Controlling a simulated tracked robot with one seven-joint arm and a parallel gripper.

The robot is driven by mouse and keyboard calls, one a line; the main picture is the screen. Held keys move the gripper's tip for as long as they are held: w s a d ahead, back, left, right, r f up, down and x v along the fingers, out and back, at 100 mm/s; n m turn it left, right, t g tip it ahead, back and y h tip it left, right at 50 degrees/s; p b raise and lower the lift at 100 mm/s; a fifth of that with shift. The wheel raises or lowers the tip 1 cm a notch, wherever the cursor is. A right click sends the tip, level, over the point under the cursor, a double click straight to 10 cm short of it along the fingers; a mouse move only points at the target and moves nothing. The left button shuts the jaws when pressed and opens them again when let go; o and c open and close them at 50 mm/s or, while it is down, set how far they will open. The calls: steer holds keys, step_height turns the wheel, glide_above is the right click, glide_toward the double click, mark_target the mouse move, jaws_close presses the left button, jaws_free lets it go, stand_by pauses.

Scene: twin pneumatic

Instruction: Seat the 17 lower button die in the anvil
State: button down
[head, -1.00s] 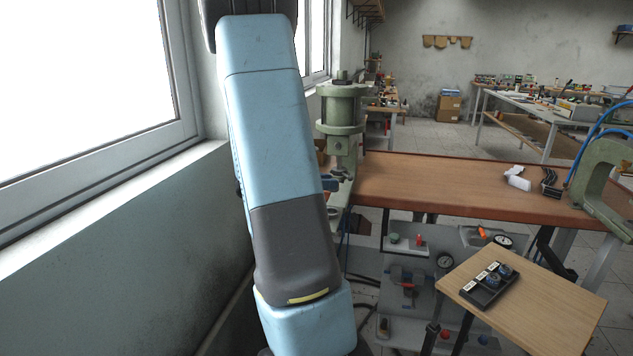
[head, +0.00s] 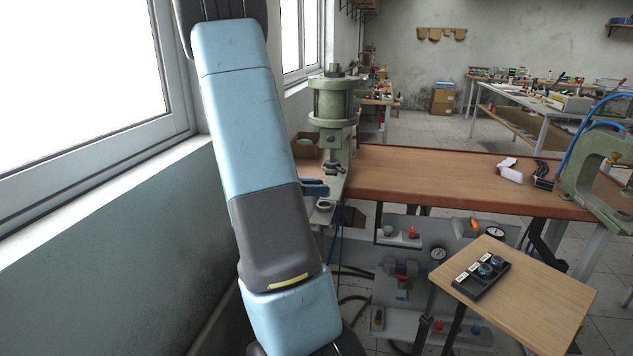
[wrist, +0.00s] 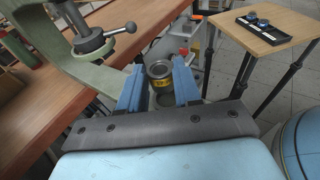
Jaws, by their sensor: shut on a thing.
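My gripper (wrist: 158,82) has blue fingers shut on a small round metal die with a yellow band (wrist: 161,84), held upright between the fingertips. The number on the band is too small to read. In the head view my gripper (head: 314,188) is beside the green press (head: 333,106), and the die cannot be made out there. In the wrist view the press's ram with its handle (wrist: 93,42) is up and to the left of the die. A grey lower part of the press, seemingly the anvil (head: 322,213), is below my gripper; whether the die is over it, I cannot tell.
A small wooden stand (head: 545,302) at right carries a black tray (head: 482,285) with two dark blue-topped dies. The brown bench (head: 430,172) runs right from the press to another green frame (head: 590,175). A wall and window (head: 75,75) close off the left.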

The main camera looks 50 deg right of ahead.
mark_target(315, 210)
steer(key=shift+f, duration=0.9)
steer(key=shift+f, duration=1.2)
stand_by(1.3)
steer(key=c, duration=0.7)
jaws_free()
steer(key=shift+a, duration=0.15)
steer(key=v, duration=1.2)
steer(key=shift+f, duration=0.15)
